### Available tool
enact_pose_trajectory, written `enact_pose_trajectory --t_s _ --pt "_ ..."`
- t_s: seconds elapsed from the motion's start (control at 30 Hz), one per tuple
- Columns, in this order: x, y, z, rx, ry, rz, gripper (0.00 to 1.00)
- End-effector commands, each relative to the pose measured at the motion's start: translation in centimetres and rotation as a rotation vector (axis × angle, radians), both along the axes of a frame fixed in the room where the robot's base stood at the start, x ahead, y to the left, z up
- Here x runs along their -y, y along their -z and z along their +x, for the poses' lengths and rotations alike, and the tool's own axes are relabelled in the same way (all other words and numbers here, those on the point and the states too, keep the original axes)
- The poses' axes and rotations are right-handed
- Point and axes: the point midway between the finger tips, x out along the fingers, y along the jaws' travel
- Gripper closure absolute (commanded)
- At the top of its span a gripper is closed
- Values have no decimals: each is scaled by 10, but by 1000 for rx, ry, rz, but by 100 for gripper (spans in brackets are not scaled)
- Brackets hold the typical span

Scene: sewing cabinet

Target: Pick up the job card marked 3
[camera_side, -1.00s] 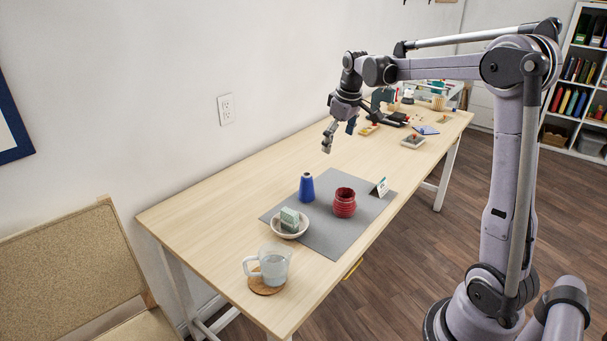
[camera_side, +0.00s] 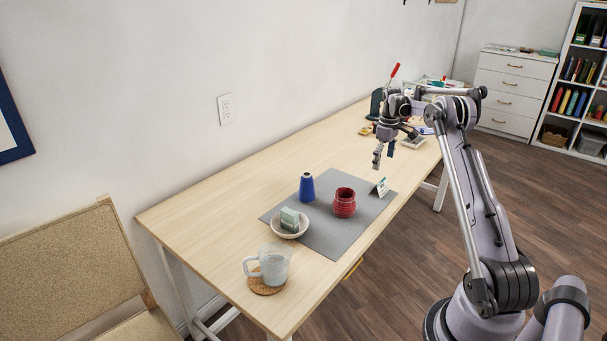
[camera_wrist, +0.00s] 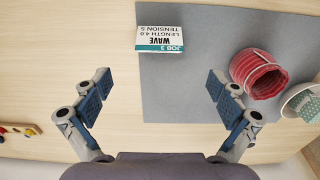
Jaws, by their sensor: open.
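The job card (camera_side: 381,187) stands like a small tent at the far right corner of the grey mat (camera_side: 338,236). In the wrist view the card (camera_wrist: 160,38) appears upside down and reads "JOB 3", "WAVE", "LENGTH 4.0", "TENSION 5", with a teal strip. It lies ahead of my gripper (camera_wrist: 153,88), roughly between the lines of its two fingers and apart from them. In the side view my gripper (camera_side: 383,157) hangs above the table just beyond the card. It is open and empty.
A glass mug (camera_side: 272,264) stands on a cork coaster nearer the camera. The table's far end is crowded; its middle left is clear.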

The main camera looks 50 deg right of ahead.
Motion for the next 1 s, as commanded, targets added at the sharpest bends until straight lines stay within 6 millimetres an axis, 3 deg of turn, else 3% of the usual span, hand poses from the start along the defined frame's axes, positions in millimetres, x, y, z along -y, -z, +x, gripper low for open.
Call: enact_pose_trajectory --t_s 0.1,0.43,0.7,1.0 --pt "0 19 0 0 0 -1 4" --pt "0 44 0 1 1 -1 4" --pt "1 80 -1 1 1 -1 4" --pt "1 88 -1 1 1 -1 4"
